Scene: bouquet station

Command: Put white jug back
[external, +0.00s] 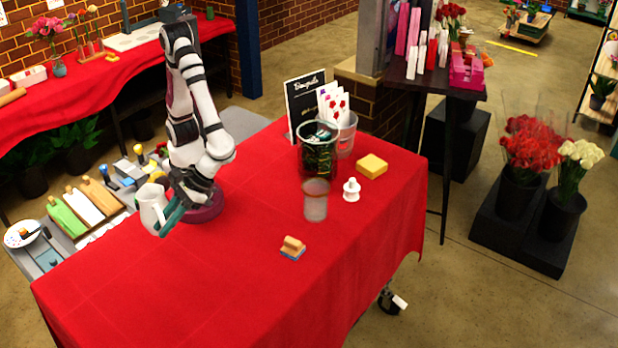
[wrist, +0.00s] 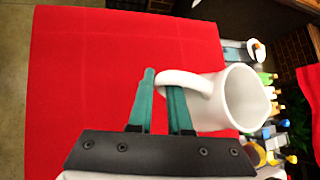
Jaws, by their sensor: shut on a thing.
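The white jug (external: 152,208) is at the left edge of the red table in the external view, beside my arm's base. It also shows in the wrist view (wrist: 240,100), with its open mouth facing right and its handle toward my fingers. My gripper (external: 170,216) has green fingers; in the wrist view (wrist: 160,95) one finger passes through the handle loop and the other is outside it. The gripper is shut on the handle. The jug appears raised near the table edge; its underside is not clearly visible.
A side bench (external: 48,258) with coloured boards and tools lies left of the table. A wooden-handled block (external: 292,248), clear cup (external: 315,200), white spool-like item (external: 351,190), yellow sponge (external: 371,166) and dark bucket (external: 317,155) stand on the table. The table's front left is clear.

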